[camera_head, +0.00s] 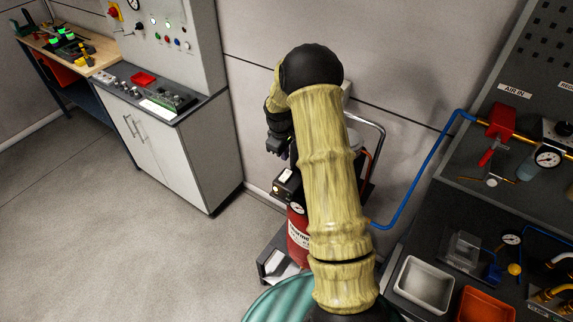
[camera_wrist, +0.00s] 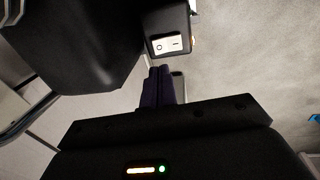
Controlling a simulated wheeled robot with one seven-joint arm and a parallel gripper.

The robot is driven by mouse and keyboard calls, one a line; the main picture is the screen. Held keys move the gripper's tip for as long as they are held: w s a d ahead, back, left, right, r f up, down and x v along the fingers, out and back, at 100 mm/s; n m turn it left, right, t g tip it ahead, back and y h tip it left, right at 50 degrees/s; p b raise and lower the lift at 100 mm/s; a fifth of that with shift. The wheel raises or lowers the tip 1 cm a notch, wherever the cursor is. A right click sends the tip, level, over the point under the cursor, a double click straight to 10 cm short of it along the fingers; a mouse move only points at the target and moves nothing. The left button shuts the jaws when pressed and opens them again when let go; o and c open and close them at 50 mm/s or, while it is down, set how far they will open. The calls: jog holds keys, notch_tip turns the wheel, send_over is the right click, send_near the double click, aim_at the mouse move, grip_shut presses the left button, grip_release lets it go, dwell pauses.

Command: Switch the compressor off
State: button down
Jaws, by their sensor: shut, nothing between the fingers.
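The compressor (camera_head: 298,243), with a red tank, stands on the floor by the wall, partly hidden behind my arm. Its black switch box (camera_head: 288,186) sits at the top left of the tank. The switch box also shows in the wrist view (camera_wrist: 168,31), with a pale rocker switch (camera_wrist: 168,45) marked with a circle and a line. I cannot tell which side of the rocker is pressed in. My gripper (camera_head: 281,152) is above the switch box. In the wrist view its dark fingers (camera_wrist: 160,72) are together and empty, with their tips just short of the box in the picture.
A blue hose (camera_head: 412,180) runs from the compressor to a red valve on the dark panel at right. A metal handle (camera_head: 372,124) rises behind my arm. A white cabinet (camera_head: 180,150) stands left. Open floor lies between cabinet and compressor.

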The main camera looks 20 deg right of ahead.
aim_at(287, 172)
jog(key=f+p, duration=0.1)
jog(key=f, duration=0.1)
jog(key=f+p, duration=0.1)
jog(key=f, duration=0.2)
jog(key=d+f+p, duration=0.1)
jog(key=f, duration=0.1)
jog(key=shift+w+f+p, duration=0.3)
jog(key=shift+f+p, duration=0.05)
jog(key=shift+f, duration=0.2)
jog(key=shift+f, duration=0.15)
jog(key=shift+f+b, duration=0.15)
jog(key=shift+b, duration=0.4)
jog(key=shift+s+a+r, duration=0.2)
jog(key=shift+s+a, duration=0.2)
jog(key=shift+a, duration=0.25)
